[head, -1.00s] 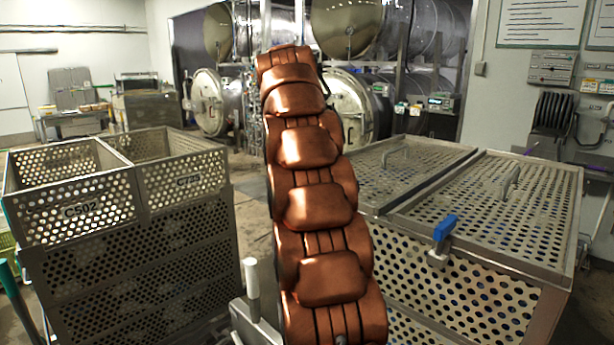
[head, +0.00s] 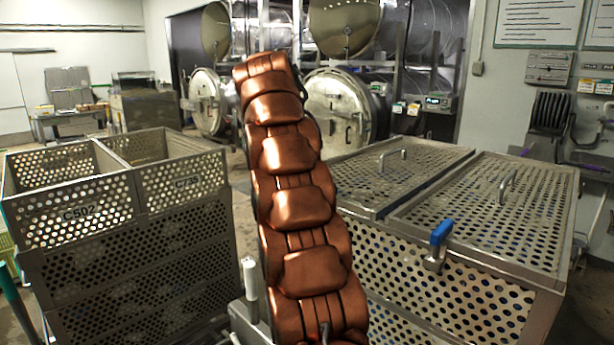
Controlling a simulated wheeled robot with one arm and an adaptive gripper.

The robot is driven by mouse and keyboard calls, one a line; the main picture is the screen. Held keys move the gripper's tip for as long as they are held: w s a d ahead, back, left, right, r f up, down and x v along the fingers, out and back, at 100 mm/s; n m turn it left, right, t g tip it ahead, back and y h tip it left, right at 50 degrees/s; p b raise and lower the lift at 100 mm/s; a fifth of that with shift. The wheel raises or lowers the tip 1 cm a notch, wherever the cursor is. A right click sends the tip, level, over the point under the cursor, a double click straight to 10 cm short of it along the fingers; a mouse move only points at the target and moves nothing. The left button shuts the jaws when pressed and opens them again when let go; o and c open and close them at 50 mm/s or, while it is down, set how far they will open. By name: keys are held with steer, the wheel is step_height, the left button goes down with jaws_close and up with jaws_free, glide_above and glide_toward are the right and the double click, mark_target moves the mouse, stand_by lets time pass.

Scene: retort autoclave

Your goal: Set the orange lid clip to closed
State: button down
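No orange lid clip shows in the head view; my arm covers the middle of the picture and could hide part of the crate's near side. A clip with a blue handle (head: 441,232) sits on the front upper edge of the right-hand perforated metal crate (head: 455,300). Its handle sticks up above the lid's edge. The crate carries two perforated lids, a nearer right one (head: 540,205) and a left one (head: 360,172), both lying flat with metal handles. My gripper is not in view; only my raised arm shows.
A stack of open perforated crates (head: 130,260) stands to the left. Retort vessels with round doors (head: 345,115) line the back. A hose reel (head: 550,115) hangs on the right wall. Some open floor shows between the crates and the vessels.

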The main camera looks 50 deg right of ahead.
steer(key=c, duration=1.1)
jaws_free()
steer(key=shift+a, duration=0.3)
steer(key=s+a+f+n+y, duration=0.1)
steer(key=s+a+f+n, duration=0.2)
steer(key=a, duration=0.5)
steer(key=s+a+f+n+y, duration=0.1)
steer(key=s+a+f+n, duration=0.2)
steer(key=a, duration=0.4)
steer(key=s+a+f+n+y, duration=0.15)
steer(key=a+f+n, duration=0.25)
steer(key=a, duration=0.4)
steer(key=s+a+f+n, duration=0.2)
steer(key=s+a+f, duration=0.2)
steer(key=s, duration=0.3)
steer(key=s+a+f+n+g, duration=0.1)
steer(key=s+a+f+n, duration=0.2)
steer(key=s+a+f, duration=0.2)
steer(key=s+a+f+n+y, duration=0.1)
steer(key=s+a+f+n, duration=0.2)
steer(key=s, duration=0.6)
steer(key=shift+s+a+f+g, duration=0.15)
steer(key=shift+a+f+g, duration=0.15)
steer(key=shift+a+f, duration=1)
